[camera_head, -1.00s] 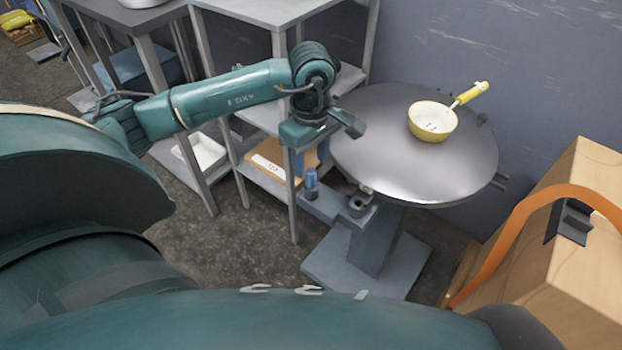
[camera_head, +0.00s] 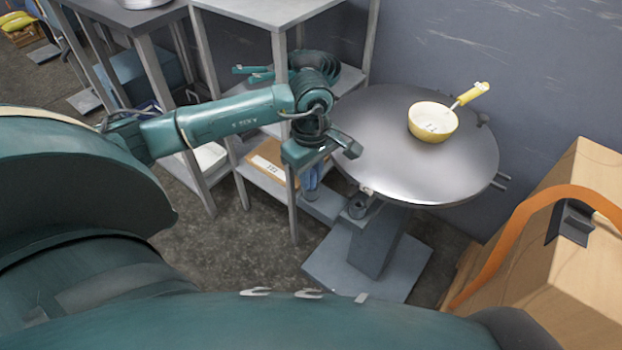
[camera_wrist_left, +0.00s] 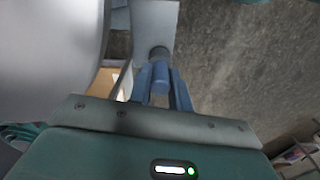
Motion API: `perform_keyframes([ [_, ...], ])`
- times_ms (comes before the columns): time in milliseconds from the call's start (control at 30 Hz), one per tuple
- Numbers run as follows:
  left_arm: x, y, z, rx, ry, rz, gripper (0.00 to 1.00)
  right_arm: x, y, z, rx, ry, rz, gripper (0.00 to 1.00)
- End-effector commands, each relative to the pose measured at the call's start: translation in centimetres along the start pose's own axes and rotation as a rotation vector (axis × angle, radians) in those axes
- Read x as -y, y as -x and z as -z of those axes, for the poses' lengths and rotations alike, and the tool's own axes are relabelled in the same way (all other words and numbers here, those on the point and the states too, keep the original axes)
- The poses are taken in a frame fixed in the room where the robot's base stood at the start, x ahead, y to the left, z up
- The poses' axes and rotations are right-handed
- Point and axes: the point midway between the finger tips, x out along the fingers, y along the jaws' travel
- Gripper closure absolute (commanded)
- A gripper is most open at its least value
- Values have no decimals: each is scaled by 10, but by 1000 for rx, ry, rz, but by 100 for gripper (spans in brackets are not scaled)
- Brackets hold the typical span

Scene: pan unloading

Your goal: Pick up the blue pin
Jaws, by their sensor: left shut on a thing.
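The blue pin (camera_wrist_left: 160,79) is between the two fingers of my left gripper (camera_head: 312,190) in the left wrist view. The fingers are shut on it, one on each side. In the head view the gripper points down at the left of the round table's stand, and its fingers mostly hide the pin. Whether the pin's lower end still rests on the grey bracket (camera_head: 325,207) is hidden. My right gripper is out of view.
The round grey table (camera_head: 400,178) stands close right of the gripper, bearing a yellow pan (camera_head: 432,122). Metal shelving (camera_head: 293,208) is close on the left, with a brown board (camera_head: 268,160) and dark teal pans (camera_head: 338,78). A wooden box (camera_head: 560,240) is at right.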

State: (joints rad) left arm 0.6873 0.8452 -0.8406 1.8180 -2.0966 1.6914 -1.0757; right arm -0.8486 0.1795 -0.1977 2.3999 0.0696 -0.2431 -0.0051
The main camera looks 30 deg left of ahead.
Motion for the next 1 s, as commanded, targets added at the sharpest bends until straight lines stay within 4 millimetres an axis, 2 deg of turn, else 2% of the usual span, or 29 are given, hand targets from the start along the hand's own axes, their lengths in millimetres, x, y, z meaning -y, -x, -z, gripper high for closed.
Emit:
perform_keyframes([
  [33,0,0,0,0,0,0,92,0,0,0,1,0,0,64],
  [133,0,0,0,0,0,0,100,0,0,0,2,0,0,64],
  [467,0,4,0,0,0,-2,100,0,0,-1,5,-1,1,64],
  [567,-1,17,1,-2,1,-3,100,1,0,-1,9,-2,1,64],
  [800,-1,66,0,-1,1,-6,100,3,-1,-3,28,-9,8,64],
  [1000,-1,95,0,0,1,-3,100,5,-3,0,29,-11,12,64],
])
